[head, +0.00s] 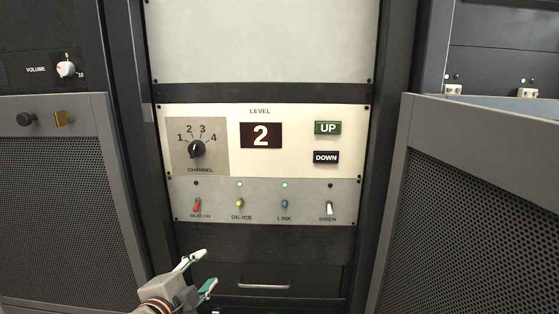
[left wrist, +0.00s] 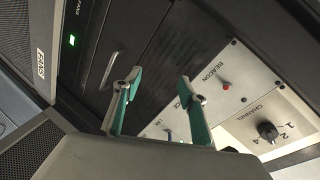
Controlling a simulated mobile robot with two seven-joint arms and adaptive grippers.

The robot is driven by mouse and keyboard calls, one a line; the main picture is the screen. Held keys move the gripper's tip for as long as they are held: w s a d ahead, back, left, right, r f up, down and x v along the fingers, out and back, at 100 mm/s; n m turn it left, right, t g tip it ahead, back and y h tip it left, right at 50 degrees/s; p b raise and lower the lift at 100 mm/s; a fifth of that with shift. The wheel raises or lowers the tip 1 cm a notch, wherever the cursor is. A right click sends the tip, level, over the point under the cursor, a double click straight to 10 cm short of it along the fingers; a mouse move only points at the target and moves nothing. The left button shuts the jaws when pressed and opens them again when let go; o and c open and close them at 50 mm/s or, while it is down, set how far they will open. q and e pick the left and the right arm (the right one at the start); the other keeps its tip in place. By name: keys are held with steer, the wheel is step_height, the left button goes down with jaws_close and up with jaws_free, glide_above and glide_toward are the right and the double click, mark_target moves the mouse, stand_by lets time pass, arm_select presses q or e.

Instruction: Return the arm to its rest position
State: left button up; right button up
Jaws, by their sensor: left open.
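My left gripper (head: 201,276) is low in the head view, in front of the rack and below the row of toggle switches. Its two green-padded fingers are apart with nothing between them. In the left wrist view the open fingers (left wrist: 158,102) point toward the dark lower rack panel and the switch panel, and they touch nothing that I can see. My right gripper is in neither view.
The level panel (head: 292,152) reads 2, above the switch panel (head: 262,198) with BEACON, DE-ICE, LINK and SIREN toggles. A drawer handle (head: 264,286) sits below. Perforated grey panels stand at left (head: 62,200) and right (head: 470,210).

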arm_select(q)
steer(key=s+a+f+n+g, duration=0.1)
steer(key=s+f+n, duration=0.3)
steer(key=f, duration=0.7)
steer(key=s+a+f+n+g, duration=0.15)
steer(key=s+f, duration=0.35)
steer(key=f, duration=0.6)
steer(key=s+a+f+n+g, duration=0.1)
steer(key=s+f+n, duration=0.4)
steer(key=s+f, duration=0.9)
steer(key=shift+s+a+n+y, duration=0.35)
steer(key=shift+s+a, duration=0.15)
steer(key=shift+s, duration=0.25)
